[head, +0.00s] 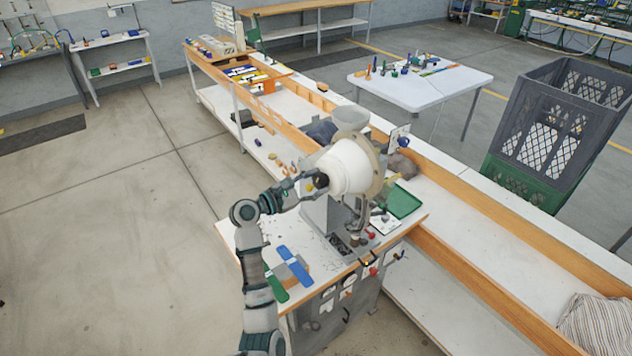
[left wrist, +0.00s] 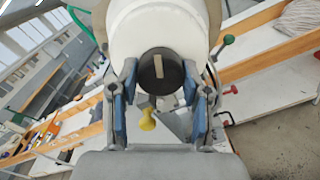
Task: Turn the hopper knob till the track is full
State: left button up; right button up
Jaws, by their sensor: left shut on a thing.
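The white hopper (head: 345,166) sits on top of the eyelet press, with a pale funnel above it. Its dark round knob (head: 321,181) faces my left arm. In the left wrist view the knob (left wrist: 160,72) is black with a pale bar across its face. My left gripper (head: 312,184) is shut on the knob, with one blue-padded finger on each side, as the left wrist view (left wrist: 162,92) also shows. The track cannot be made out clearly, so its fill cannot be told. My right gripper is not in view.
The press stands on a small wooden-edged bench (head: 330,270) with blue and green strips (head: 293,265) at its left. A green tray (head: 403,202) lies to the right of the press. A yellow ball handle (left wrist: 147,122) shows below the knob. A grey crate (head: 560,125) stands far right.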

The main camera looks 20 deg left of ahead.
pick_arm(q)
jog(key=m, duration=0.4)
jog(key=shift+f+m, duration=0.1)
jog(key=shift+m, duration=0.2)
jog(key=m+b, duration=0.1)
jog(key=m, duration=0.4)
jog(key=shift+f, duration=0.15)
jog(key=m+b, duration=0.2)
jog(key=m, duration=0.3)
jog(key=shift+d+f+m+y, duration=0.1)
jog(key=shift+f+m+y, duration=0.05)
jog(key=shift+m+y, duration=0.15)
jog(key=m+b, duration=0.2)
jog(key=m, duration=0.4)
jog(key=shift+f, duration=0.1)
jog(key=m+b, duration=0.2)
jog(key=m, duration=0.3)
jog(key=shift+m+t, duration=0.3)
jog(key=m+b, duration=0.1)
jog(key=m, duration=0.3)
jog(key=shift+b, duration=0.35)
jog(key=m+b, duration=0.1)
jog(key=m, duration=0.4)
jog(key=shift+m, duration=3)
jog(key=shift+b, duration=0.3)
